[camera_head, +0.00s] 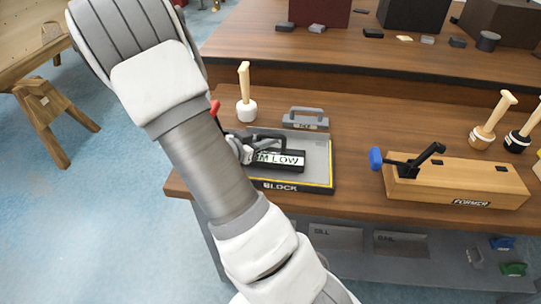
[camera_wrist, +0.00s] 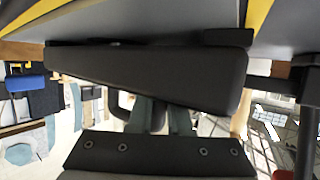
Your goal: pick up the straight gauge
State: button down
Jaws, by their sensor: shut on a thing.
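A black bar (camera_head: 277,160) with a loop handle and a white label, of which "M LOW" is readable, is at the grey, yellow-edged board marked "BLOCK" (camera_head: 322,178). My gripper (camera_head: 243,147) is at this bar, partly hidden by my arm. In the wrist view the black bar (camera_wrist: 150,75) spans the picture below the board, and my gripper (camera_wrist: 160,115) is shut on its handle. A grey handled block (camera_head: 305,122) stands behind the board; its label is too small to read. No readable label shows which piece is the straight gauge.
A wooden block marked "FORMER" (camera_head: 455,185) with a black clamp is to the right. A raised shelf (camera_head: 350,70) runs behind.

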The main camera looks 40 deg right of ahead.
jog(key=shift+r, duration=0.1)
jog(key=shift+r+p, duration=0.35)
jog(key=shift+r, duration=0.25)
notch_tip(320, 180, up, 3)
jog(key=shift+r+p, duration=0.1)
jog(key=shift+p, duration=0.6)
jog(key=s+r, duration=0.1)
jog(key=s, duration=0.1)
jog(key=s+d+r+p, duration=0.1)
jog(key=s, duration=0.1)
jog(key=s+r, duration=0.1)
jog(key=s, duration=0.1)
jog(key=shift+s+d+r, duration=0.15)
jog(key=shift+s+r, duration=0.25)
jog(key=shift+s+d+f+b, duration=0.1)
jog(key=shift+s+b, duration=0.15)
jog(key=shift+b, duration=0.25)
jog(key=shift+s+d+r+b, duration=0.1)
jog(key=shift+s+r+b, duration=0.5)
jog(key=shift+b, duration=0.8)
jog(key=shift+s+d+r+b, duration=0.15)
jog(key=shift+s+r+b, duration=0.15)
jog(key=shift+s+b, duration=0.8)
jog(key=shift+s+d+r+b, duration=0.1)
jog(key=shift+s+r+b, duration=0.3)
jog(key=shift+b, duration=1.35)
